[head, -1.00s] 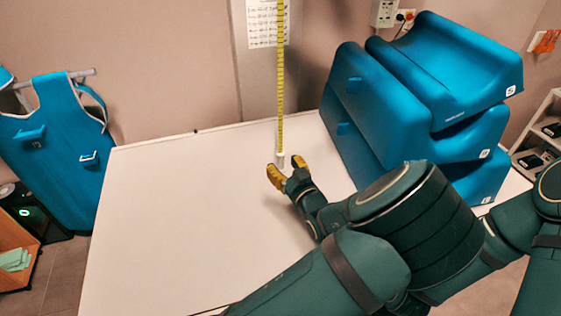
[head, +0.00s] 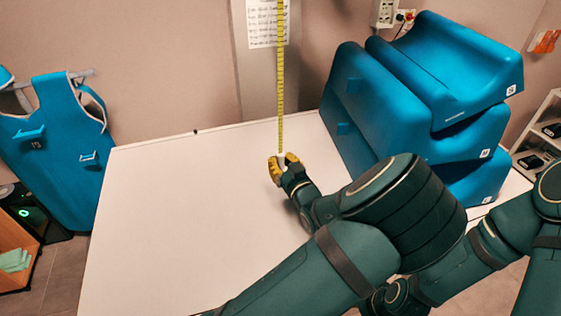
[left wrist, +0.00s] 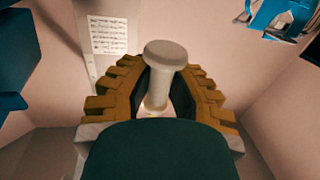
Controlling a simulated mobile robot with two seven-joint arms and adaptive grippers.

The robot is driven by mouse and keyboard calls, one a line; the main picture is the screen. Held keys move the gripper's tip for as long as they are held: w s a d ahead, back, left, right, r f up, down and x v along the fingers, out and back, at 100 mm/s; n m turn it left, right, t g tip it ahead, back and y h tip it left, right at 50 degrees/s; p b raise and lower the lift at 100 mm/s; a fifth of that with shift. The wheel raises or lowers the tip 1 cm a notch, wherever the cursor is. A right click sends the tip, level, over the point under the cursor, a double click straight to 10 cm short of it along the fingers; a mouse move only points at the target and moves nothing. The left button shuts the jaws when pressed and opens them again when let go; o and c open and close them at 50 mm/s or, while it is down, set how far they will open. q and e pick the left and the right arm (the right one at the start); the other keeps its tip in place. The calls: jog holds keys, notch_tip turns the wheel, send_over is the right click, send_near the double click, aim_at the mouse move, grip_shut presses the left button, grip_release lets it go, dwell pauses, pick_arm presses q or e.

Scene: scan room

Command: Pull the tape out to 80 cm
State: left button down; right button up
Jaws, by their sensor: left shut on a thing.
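The yellow measuring tape (head: 281,90) hangs straight down from beyond the top edge of the head view, in front of the wall post. Its upper end is out of view. A pale handle with a round cap is at its lower end; it shows well in the left wrist view (left wrist: 162,75). My left gripper (head: 283,163) has its yellow fingers shut on this handle, above the white table top. In the left wrist view the fingers (left wrist: 160,100) stand on both sides of the handle's stem. My right gripper is not in view.
Blue padded wedges (head: 420,110) are stacked on the right of the white table (head: 180,220). The table's left and middle are clear. A printed sheet (head: 268,24) is on the post behind the tape. A blue apron (head: 60,140) hangs at the left.

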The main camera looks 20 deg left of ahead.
pick_arm(q)
jog(key=shift+f, duration=0.45)
jog(key=c, duration=0.9)
grip_release()
jog(key=shift+o, duration=0.2)
jog(key=shift+r, duration=0.1)
jog(key=v, duration=1.2)
jog(key=shift+d, duration=0.1)
